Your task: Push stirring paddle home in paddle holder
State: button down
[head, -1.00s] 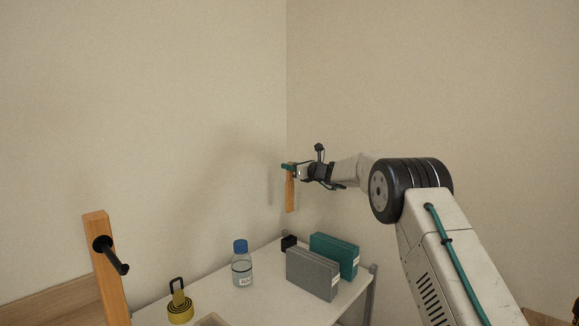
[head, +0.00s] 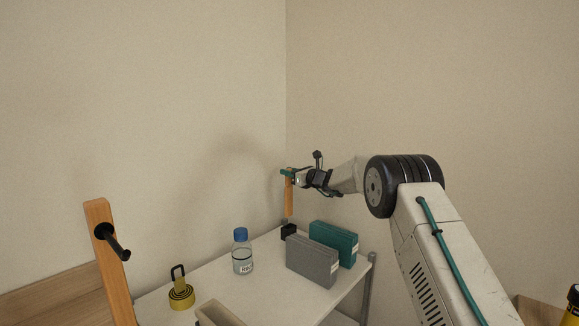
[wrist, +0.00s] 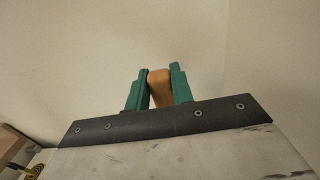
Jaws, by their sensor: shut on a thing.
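The stirring paddle (head: 289,202) is an orange-brown wooden bar. My gripper (head: 287,174) is shut on its upper end and holds it upright. In the wrist view the green fingers of my gripper (wrist: 160,75) pinch the rounded top of the paddle (wrist: 160,90) from both sides. The paddle holder (head: 288,232) looks to be the small black block at the back corner of the white table. The paddle's lower end meets the holder's top in the head view. I cannot tell whether the tip is inside it.
A grey box (head: 311,262) and a teal box (head: 335,243) stand right of the holder. A blue-capped bottle (head: 242,254), a yellow coiled item (head: 181,297) and a beige tray (head: 218,315) are nearer. A wooden post with a black peg (head: 113,247) stands left. Walls close in behind.

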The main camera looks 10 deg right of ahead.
aim_at(290, 195)
jog(key=shift+f, duration=4.75)
jog(key=c, duration=1.1)
grip_release()
jog(key=shift+c, duration=0.2)
jog(key=shift+s, duration=0.1)
jog(key=v, duration=0.7)
jog(key=shift+s+d, duration=0.2)
